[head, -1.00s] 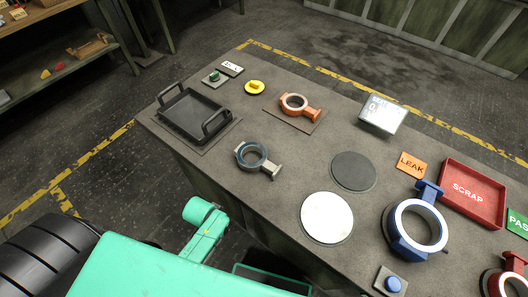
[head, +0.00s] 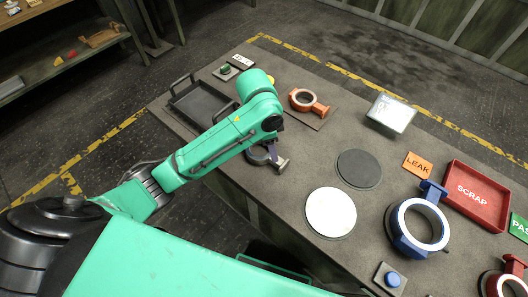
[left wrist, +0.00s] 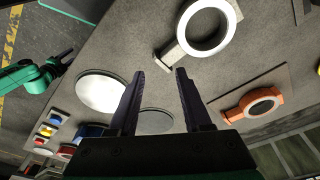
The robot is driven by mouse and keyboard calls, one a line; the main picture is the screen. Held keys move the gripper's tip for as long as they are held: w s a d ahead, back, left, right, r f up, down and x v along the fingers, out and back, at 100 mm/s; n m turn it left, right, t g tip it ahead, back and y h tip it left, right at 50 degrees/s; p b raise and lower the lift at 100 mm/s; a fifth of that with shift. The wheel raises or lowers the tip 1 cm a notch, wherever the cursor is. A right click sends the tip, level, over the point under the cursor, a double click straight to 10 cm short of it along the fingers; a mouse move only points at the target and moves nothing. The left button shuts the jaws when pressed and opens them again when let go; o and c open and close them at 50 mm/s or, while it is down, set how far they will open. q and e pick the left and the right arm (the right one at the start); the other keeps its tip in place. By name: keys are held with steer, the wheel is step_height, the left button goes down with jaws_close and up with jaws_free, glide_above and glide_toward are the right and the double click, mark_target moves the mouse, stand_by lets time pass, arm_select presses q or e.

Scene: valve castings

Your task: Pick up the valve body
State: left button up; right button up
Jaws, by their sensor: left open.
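An orange valve body (head: 295,93) sits on a pad. A black handled tray (head: 187,110), white disc (head: 330,212), dark disc (head: 359,169), blue valve casting (head: 397,233) and red scrap tray (head: 448,197) share the bench (head: 300,148).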

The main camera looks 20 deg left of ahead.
mark_target(263, 158)
arm_select(q)
steer(key=w+a+r+m+y, duration=0.1)
steer(key=w+a+r+y, duration=0.1)
steer(key=w+a+r, duration=0.15)
steer(key=shift+g, duration=0.4)
steer(key=f+p, duration=0.1)
steer(key=f, duration=0.4)
steer(key=f+p, duration=0.1)
steer(key=f, duration=0.3)
steer(key=s+f+p, duration=0.1)
steer(key=f, duration=0.4)
steer(key=shift+f, duration=0.3)
jaws_close()
steer(key=shift+r, duration=0.1)
steer(key=shift+w, duration=0.2)
